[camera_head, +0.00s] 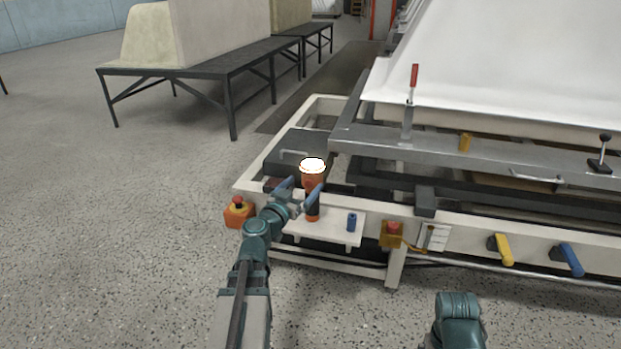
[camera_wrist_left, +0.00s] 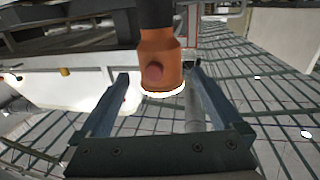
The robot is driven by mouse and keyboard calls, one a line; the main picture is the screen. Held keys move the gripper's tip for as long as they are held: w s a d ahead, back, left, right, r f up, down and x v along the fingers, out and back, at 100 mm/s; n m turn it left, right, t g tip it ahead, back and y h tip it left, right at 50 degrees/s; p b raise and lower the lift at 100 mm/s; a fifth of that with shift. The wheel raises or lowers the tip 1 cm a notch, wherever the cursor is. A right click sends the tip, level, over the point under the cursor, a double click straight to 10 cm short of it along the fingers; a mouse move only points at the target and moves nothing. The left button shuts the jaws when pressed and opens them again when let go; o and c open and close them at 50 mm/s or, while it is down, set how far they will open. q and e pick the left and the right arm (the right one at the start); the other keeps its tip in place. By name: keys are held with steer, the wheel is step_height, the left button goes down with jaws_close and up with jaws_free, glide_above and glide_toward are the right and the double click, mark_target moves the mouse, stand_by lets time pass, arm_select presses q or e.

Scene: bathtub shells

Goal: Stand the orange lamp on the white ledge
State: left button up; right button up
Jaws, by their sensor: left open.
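The orange lamp (camera_head: 313,178) has a glowing white top, a dark stem and an orange foot. It looks upright, with its foot over the white ledge (camera_head: 337,235); contact under the foot is not clear. In the left wrist view the lamp (camera_wrist_left: 161,62) shows its orange head and lit lens between the fingertips. My left gripper (camera_head: 301,193) is open, with one blue finger on each side of the lamp; in the left wrist view the fingers (camera_wrist_left: 160,88) stand apart with gaps. My right gripper is out of view.
A small blue cylinder (camera_head: 351,222) stands on the ledge right of the lamp. An orange box with a red button (camera_head: 238,211) is left of the ledge, another (camera_head: 393,234) right. A grey plate (camera_head: 297,150) lies behind. Open floor (camera_head: 120,220) is left.

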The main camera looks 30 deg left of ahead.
arm_select(q)
steer(key=shift+s, duration=1.4)
steer(key=w, duration=1.2)
steer(key=shift+a, duration=0.25)
steer(key=shift+f, duration=0.2)
steer(key=shift+r, duration=0.2)
steer(key=shift+f, duration=0.1)
